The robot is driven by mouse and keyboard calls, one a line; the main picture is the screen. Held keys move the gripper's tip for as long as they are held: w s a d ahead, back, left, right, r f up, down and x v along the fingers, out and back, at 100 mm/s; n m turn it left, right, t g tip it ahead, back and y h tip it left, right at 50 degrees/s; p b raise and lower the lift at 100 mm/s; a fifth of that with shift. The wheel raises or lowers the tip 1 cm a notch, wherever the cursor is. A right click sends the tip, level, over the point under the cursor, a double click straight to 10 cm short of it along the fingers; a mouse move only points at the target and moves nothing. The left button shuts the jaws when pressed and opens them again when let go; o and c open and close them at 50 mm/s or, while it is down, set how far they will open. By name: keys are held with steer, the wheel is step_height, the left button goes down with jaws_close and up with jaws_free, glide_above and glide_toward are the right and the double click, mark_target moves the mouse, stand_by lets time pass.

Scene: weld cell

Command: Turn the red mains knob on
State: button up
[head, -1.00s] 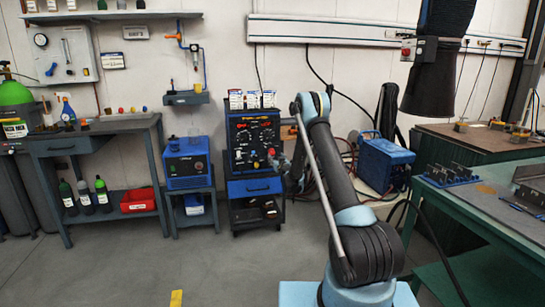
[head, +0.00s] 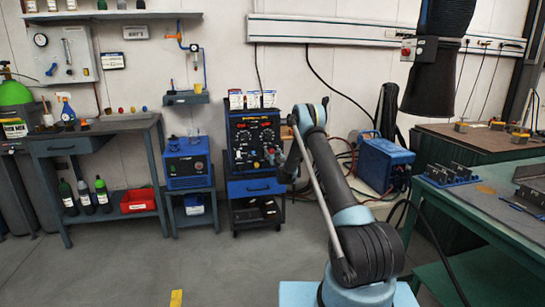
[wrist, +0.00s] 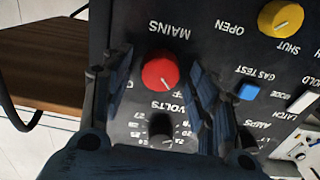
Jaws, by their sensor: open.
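The red mains knob (wrist: 160,70) sits on the black front panel (wrist: 135,130) of the welding machine, beside upside-down MAINS lettering in the wrist view.
On the panel, a black volts knob (wrist: 161,128) lies below the red one, a blue gas test button (wrist: 248,92) to the right and a yellow knob (wrist: 281,18) at upper right. A blue welder (head: 384,160) stands right of the machine; the floor in front is clear.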

steer(key=c, duration=1.1)
steer(key=shift+o, duration=0.2)
steer(key=shift+m, duration=0.4)
steer(key=m, duration=0.3)
steer(key=shift+d+m, duration=0.15)
steer(key=shift+m, duration=0.25)
steer(key=m, duration=0.9)
steer(key=shift+w+d+f, duration=0.1)
steer(key=shift+d+f, duration=0.05)
steer(key=shift+d, duration=0.1)
steer(key=m, duration=0.4)
steer(key=shift+d, duration=0.1)
steer(key=shift+f+m, duration=0.1)
steer(key=shift+m, duration=0.2)
